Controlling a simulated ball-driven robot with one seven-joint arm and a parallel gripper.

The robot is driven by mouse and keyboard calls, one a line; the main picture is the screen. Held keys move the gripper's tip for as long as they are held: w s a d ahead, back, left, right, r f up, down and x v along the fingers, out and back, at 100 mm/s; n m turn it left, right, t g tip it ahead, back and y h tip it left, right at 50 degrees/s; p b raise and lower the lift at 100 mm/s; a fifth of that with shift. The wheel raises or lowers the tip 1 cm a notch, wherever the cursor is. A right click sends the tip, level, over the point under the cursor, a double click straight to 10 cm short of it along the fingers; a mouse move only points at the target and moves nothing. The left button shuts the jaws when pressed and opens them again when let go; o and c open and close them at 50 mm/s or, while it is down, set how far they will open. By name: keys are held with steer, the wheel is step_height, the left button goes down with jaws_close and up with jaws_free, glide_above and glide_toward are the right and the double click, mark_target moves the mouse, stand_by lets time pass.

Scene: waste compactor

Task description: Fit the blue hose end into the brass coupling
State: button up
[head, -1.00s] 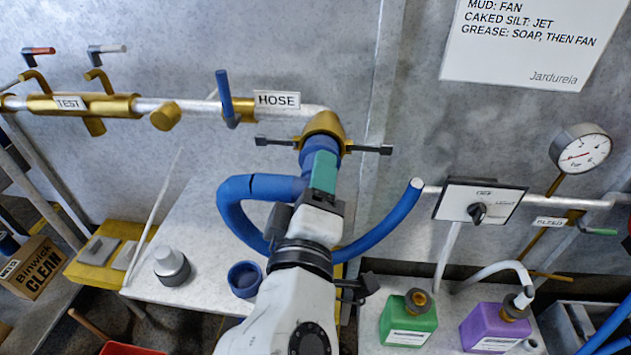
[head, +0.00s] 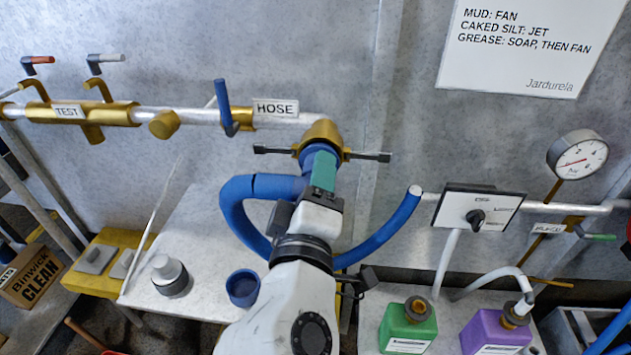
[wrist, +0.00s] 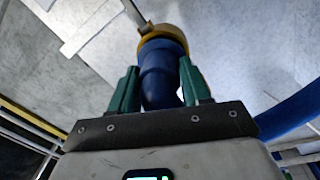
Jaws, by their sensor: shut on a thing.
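The brass coupling (head: 322,131) sits at the end of the pipe labelled HOSE, with a dark lever sticking out on each side. The blue hose end (head: 312,157) is right at the coupling's mouth; I cannot tell how deep it sits. In the wrist view the blue hose end (wrist: 160,75) rises between my green fingers and meets the brass coupling (wrist: 160,32). My gripper (head: 323,172) is shut on the hose end just below the coupling. The rest of the blue hose (head: 240,215) loops to the left and passes behind my arm.
A blue-handled valve (head: 224,110) is on the pipe left of the coupling. A blue cup (head: 243,287) and a grey-white nozzle (head: 170,275) stand on the bench. Green (head: 408,325) and purple (head: 495,330) jugs stand lower right. A selector panel (head: 478,208) is right.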

steer(key=shift+w+r, duration=0.1)
steer(key=shift+w, duration=0.35)
jaws_close()
steer(key=o, duration=1.4)
jaws_free()
steer(key=shift+o, duration=0.3)
steer(key=shift+o, duration=1)
steer(key=s, duration=0.7)
steer(key=shift+a+f+b, duration=0.15)
steer(key=shift+f+b, duration=0.15)
steer(key=shift+f, duration=0.1)
